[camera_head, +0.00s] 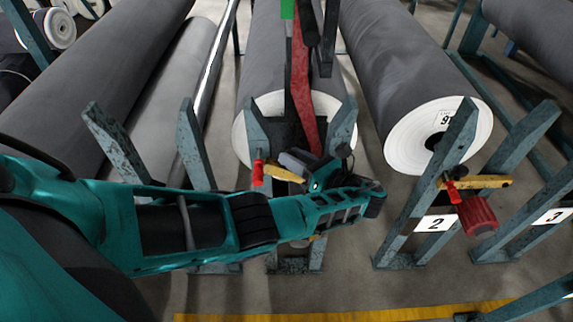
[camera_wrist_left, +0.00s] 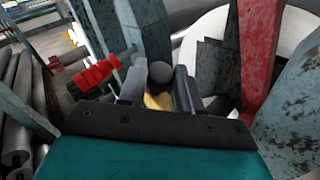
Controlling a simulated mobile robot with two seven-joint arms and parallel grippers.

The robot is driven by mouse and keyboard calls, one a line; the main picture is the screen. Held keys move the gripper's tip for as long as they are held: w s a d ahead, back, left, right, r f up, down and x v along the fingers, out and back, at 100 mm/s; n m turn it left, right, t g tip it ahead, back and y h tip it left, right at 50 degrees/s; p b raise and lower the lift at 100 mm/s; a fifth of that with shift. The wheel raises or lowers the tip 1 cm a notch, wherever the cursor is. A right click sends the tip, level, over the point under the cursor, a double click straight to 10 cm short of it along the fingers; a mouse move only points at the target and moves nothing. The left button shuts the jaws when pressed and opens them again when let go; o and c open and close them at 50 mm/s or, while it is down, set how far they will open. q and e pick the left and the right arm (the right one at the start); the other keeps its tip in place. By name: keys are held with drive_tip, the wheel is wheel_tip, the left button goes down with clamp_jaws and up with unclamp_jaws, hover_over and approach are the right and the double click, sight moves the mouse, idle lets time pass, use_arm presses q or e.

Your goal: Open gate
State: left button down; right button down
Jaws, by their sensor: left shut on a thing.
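The gate is a yellow bar (camera_head: 283,174) with a red end piece (camera_head: 258,173), low across the front of the middle rack, before the end of a grey roll (camera_head: 270,60). My left gripper (camera_head: 308,168) reaches in from the left and is at this bar, partly hiding it. In the left wrist view its fingers (camera_wrist_left: 158,90) are shut on the yellow bar (camera_wrist_left: 157,101), with a round black knob (camera_wrist_left: 160,72) between them. The gripped part itself is mostly hidden. My right gripper is not in view.
Teal posts (camera_head: 195,145) stand on both sides of the bar. A second rack on the right has its own yellow bar (camera_head: 475,182), a red ribbed piece (camera_head: 477,215) and a sign with 2 (camera_head: 435,224). Floor in front is clear around a yellow line (camera_head: 350,313).

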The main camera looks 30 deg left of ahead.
use_arm(q)
drive_tip(key=shift+w+d+r+m+y+b, duration=0.4)
drive_tip(key=shift+d+r+y+b, duration=0.1)
drive_tip(key=shift+d, duration=0.2)
drive_tip(key=shift+w+d+r, duration=0.1)
drive_tip(key=shift+d+r, duration=0.1)
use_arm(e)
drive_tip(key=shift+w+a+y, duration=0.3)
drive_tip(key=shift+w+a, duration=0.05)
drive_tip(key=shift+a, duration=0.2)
use_arm(q)
drive_tip(key=c, duration=1.1)
unclamp_jaws()
drive_tip(key=shift+c, duration=0.2)
drive_tip(key=o, duration=0.3)
drive_tip(key=shift+o, duration=0.2)
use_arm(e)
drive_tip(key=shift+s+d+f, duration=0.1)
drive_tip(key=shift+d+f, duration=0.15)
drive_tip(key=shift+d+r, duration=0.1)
